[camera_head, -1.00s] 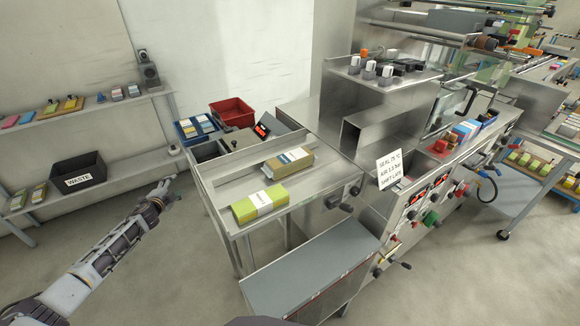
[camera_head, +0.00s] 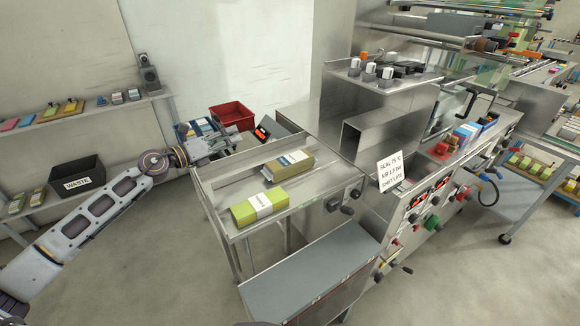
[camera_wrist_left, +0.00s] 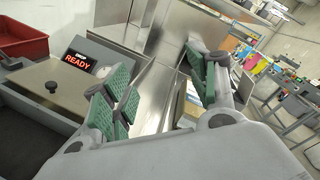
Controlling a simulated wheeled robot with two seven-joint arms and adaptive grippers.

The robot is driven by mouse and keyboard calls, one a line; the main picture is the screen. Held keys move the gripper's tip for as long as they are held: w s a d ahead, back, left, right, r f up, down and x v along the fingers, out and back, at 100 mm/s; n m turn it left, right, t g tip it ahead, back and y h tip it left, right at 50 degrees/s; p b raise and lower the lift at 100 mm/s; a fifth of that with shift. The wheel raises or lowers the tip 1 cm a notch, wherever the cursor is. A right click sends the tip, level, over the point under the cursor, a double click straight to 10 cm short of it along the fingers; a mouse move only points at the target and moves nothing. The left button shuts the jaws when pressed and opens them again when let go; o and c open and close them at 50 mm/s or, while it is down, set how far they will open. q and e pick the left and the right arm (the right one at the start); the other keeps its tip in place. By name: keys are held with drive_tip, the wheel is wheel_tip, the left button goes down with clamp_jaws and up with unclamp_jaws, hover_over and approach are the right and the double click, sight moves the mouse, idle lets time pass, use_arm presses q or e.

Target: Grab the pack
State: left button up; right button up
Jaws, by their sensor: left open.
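A yellow-green pack with a white band (camera_head: 259,205) lies on the near end of the steel infeed table (camera_head: 225,183). A brown pack with a pale label (camera_head: 288,166) lies behind it on the same table. My left gripper (camera_head: 232,137) is open and empty above the table's far left end, apart from both packs. In the left wrist view its green-padded fingers (camera_wrist_left: 160,88) are spread over the steel surface. A pack (camera_wrist_left: 189,104) shows there partly, mostly hidden behind the right finger. My right gripper is not in view.
A red bin (camera_head: 233,114) and a blue tray of packs (camera_head: 186,131) stand behind the table. A lit READY display (camera_wrist_left: 78,61) is close to the left gripper. A black waste bin (camera_head: 78,174) sits on the left shelf. The machine (camera_head: 395,135) rises at right.

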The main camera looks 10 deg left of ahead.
sight(279, 164)
use_arm(q)
drive_tip(key=shift+s+d+f+m+g, duration=0.75)
drive_tip(key=shift+s+d+m, duration=0.4)
drive_tip(key=shift+m, duration=0.5)
drive_tip(key=shift+s+d+f+m+g, duration=0.6)
drive_tip(key=shift+s+d+m+g, duration=0.4)
drive_tip(key=shift+d+m, duration=0.55)
drive_tip(key=shift+s+d+f+m+g, duration=0.65)
drive_tip(key=shift+s+d+m+g, duration=0.3)
drive_tip(key=shift+m, duration=0.85)
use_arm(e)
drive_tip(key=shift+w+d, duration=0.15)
use_arm(q)
drive_tip(key=shift+s+d, duration=0.1)
drive_tip(key=shift+p+x, duration=0.3)
drive_tip(key=shift+x, duration=1.25)
drive_tip(key=shift+r+p+x, duration=0.2)
drive_tip(key=shift+p+x, duration=0.15)
drive_tip(key=shift+x, duration=2.05)
drive_tip(key=shift+w+d+f, duration=0.2)
drive_tip(key=shift+w+d, duration=0.05)
drive_tip(key=shift+w, duration=0.1)
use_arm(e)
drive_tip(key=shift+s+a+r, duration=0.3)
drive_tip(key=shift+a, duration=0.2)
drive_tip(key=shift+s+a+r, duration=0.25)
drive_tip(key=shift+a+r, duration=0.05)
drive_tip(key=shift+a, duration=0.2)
